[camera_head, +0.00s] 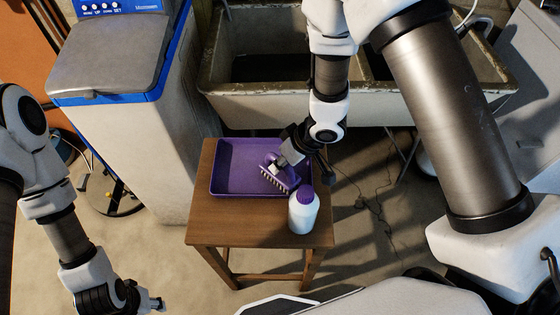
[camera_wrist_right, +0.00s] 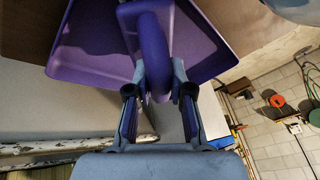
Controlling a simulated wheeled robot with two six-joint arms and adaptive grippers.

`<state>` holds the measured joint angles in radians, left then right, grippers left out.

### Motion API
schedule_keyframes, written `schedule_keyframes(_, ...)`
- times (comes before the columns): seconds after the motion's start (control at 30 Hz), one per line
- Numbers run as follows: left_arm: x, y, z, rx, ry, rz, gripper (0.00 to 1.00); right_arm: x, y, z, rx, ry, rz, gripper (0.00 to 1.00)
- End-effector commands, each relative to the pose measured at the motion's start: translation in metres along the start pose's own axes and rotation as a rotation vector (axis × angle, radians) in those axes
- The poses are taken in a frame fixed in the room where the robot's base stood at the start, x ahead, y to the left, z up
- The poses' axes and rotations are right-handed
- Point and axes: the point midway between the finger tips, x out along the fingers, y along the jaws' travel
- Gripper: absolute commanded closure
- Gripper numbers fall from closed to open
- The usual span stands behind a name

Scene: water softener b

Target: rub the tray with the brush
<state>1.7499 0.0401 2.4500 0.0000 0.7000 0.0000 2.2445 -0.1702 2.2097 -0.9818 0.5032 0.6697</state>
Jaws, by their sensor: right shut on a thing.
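The purple tray (camera_head: 228,160) lies on the small wooden table. The purple brush (camera_head: 271,160), with pale bristles pointing down, is over the tray's right front part; whether the bristles touch the tray I cannot tell. My right gripper (camera_head: 284,160) is shut on the brush's handle from the upper right. In the right wrist view my gripper (camera_wrist_right: 157,75) has its two fingers on either side of the purple brush handle (camera_wrist_right: 153,45), with the tray (camera_wrist_right: 90,65) behind it. My left gripper (camera_head: 155,303) is low at the bottom left, away from the table; its fingers are too small to judge.
A white bottle (camera_head: 303,214) with a purple cap stands on the wooden table (camera_head: 240,222), just in front of the tray's right corner. A water softener (camera_head: 130,90) stands at the left. A concrete sink (camera_head: 260,108) is behind the table.

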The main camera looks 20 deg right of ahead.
Motion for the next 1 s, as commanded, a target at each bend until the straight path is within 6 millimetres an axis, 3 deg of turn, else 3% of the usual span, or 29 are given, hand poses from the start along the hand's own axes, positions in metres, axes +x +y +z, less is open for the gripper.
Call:
schedule_keyframes(0.4, 0.005, 0.0, 0.0, 0.0, 0.0, 0.0, 0.54, -0.015, 0.022, 0.02, 0.002, 0.001, -0.001, 1.0)
schedule_keyframes(0.57, -0.002, 0.0, 0.0, 0.0, 0.0, 0.0, 0.54, -0.014, 0.021, 0.019, -0.001, -0.001, 0.0, 1.0)
schedule_keyframes(0.83, -0.03, 0.0, 0.0, 0.0, 0.0, 0.0, 0.54, -0.006, 0.003, 0.002, -0.002, -0.002, 0.001, 1.0)
schedule_keyframes(1.0, -0.033, 0.0, 0.0, 0.0, 0.0, 0.0, 0.54, 0.001, -0.002, -0.002, 0.0, -0.001, 0.0, 1.0)
